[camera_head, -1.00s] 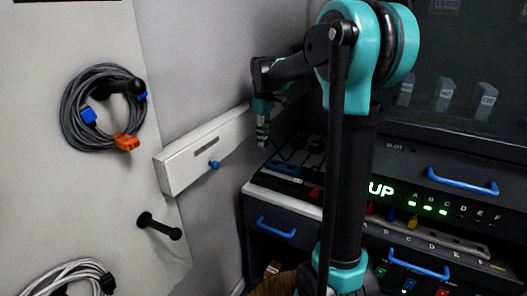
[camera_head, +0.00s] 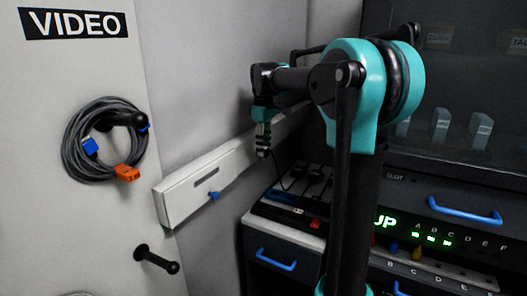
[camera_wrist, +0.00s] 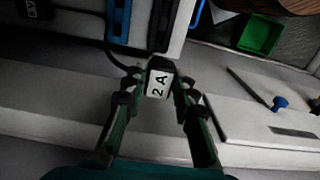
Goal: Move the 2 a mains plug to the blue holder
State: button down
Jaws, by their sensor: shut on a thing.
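The 2 A mains plug (camera_wrist: 157,82) is black with a white "2 A" label, and a dark cable runs from it to the upper left. My gripper (camera_wrist: 158,98) is shut on it, with a finger on each side. In the head view my gripper (camera_head: 263,146) hangs fingers down in front of the grey wall, over the left end of the black bench. A blue strip (camera_head: 285,199) with a white label lies on the bench below it. A blue strip (camera_wrist: 119,20) also shows in the wrist view. I cannot tell for sure which blue part is the holder.
A white wall rail (camera_head: 190,195) with a blue knob (camera_head: 214,196) is left of my gripper. Grey coiled cable (camera_head: 80,140) hangs on a peg on the VIDEO panel. A bare black peg (camera_head: 158,259) sticks out below. A green bin (camera_wrist: 261,35) shows in the wrist view.

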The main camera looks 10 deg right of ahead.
jog(key=shift+r, duration=0.5)
